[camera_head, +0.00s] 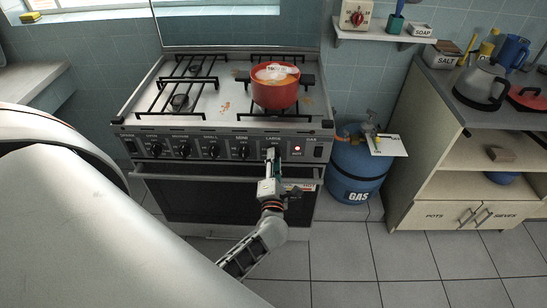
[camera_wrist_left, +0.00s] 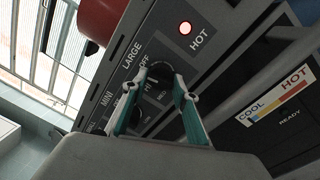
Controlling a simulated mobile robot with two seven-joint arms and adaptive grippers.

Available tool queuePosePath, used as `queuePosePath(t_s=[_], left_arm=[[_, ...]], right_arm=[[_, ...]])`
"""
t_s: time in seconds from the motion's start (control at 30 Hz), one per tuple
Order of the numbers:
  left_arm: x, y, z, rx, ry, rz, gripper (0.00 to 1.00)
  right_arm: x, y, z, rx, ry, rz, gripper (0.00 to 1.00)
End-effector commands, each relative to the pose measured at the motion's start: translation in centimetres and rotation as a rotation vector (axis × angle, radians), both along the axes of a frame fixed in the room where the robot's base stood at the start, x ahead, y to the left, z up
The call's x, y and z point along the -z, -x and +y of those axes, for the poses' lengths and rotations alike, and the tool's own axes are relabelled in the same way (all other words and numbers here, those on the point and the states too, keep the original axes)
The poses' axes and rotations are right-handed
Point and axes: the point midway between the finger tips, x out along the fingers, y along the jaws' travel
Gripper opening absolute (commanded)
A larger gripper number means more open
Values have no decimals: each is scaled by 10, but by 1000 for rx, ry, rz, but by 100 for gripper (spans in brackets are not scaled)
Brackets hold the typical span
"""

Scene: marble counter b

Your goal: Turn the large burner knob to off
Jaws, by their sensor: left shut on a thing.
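The black large burner knob (camera_wrist_left: 158,72) sits under the label LARGE on the stove's front panel, with OFF, HI and MED marks around it. My left gripper (camera_wrist_left: 166,84) has its two teal-and-grey fingers on either side of this knob and is shut on it. In the head view my left gripper (camera_head: 271,157) reaches up to the panel and mostly hides the knob. I cannot tell which mark the knob points at. A red light (camera_head: 297,149) glows beside the word HOT, and it also shows in the wrist view (camera_wrist_left: 185,28). My right gripper is not in view.
A red pot (camera_head: 274,92) with steam stands on the front right burner, above the panel. Several other knobs (camera_head: 213,151) line the panel to the left. The oven door (camera_head: 200,198) is below. A blue gas cylinder (camera_head: 355,172) stands to the right.

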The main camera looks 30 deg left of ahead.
Motion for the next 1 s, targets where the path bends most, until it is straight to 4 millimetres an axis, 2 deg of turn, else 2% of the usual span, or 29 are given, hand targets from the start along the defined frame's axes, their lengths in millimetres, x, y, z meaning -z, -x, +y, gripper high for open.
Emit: queuePosePath(t_s=[0.1,0.3,0.97,1.0], left_arm=[[-1,0,-2,3,-65,44,7],[0,0,-1,3,-147,94,7],[2,1,-1,2,-201,128,7],[2,1,-1,2,-201,128,31]], right_arm=[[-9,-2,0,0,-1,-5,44],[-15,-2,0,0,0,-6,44],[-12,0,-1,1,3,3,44],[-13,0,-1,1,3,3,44]])
